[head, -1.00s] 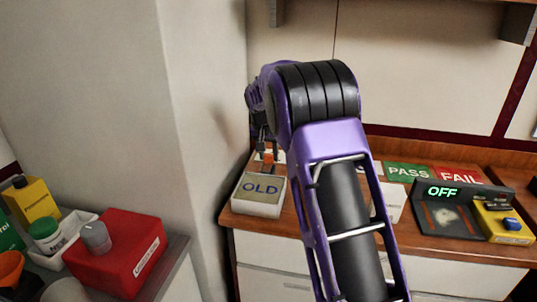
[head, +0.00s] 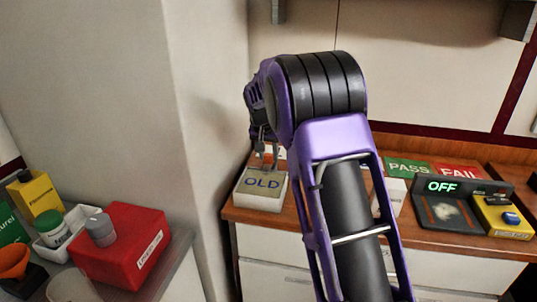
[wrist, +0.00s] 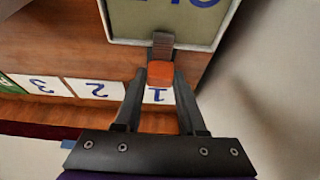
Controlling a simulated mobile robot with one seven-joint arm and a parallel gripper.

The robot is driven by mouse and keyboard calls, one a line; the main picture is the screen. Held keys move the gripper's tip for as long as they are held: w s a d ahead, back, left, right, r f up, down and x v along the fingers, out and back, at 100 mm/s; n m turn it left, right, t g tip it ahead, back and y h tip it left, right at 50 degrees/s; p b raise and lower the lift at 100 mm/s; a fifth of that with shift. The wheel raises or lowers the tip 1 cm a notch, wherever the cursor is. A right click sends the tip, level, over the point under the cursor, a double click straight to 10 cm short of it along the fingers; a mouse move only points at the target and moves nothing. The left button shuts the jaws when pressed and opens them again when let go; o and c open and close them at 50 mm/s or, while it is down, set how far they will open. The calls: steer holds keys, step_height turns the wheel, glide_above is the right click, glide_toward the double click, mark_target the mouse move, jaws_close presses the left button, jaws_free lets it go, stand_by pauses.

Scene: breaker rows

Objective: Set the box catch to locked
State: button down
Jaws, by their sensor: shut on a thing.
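The white box (head: 259,202), marked OLD on its greenish lid, sits at the left end of the wooden counter. Its edge and lid (wrist: 187,30) fill the top of the wrist view upside down. The catch shows there as a dark strip (wrist: 162,44) at the lid's edge with an orange tab (wrist: 160,73). My gripper (wrist: 161,80) is shut on the orange tab, one finger on each side.
Number cards (wrist: 95,88) lie on the counter beside the box. PASS (head: 408,168) and FAIL (head: 459,172) cards and a device reading OFF (head: 443,187) are to the right. The wall corner (head: 213,150) stands close on the left. A red box (head: 125,255) is on the nearer side surface.

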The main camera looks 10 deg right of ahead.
steer(key=shift+c, duration=2.4)
jaws_free()
steer(key=shift+s+a, duration=0.1)
steer(key=shift+s, duration=0.1)
steer(key=shift+r, duration=0.1)
steer(key=p+v, duration=0.2)
steer(key=v, duration=1.5)
steer(key=shift+r, duration=0.15)
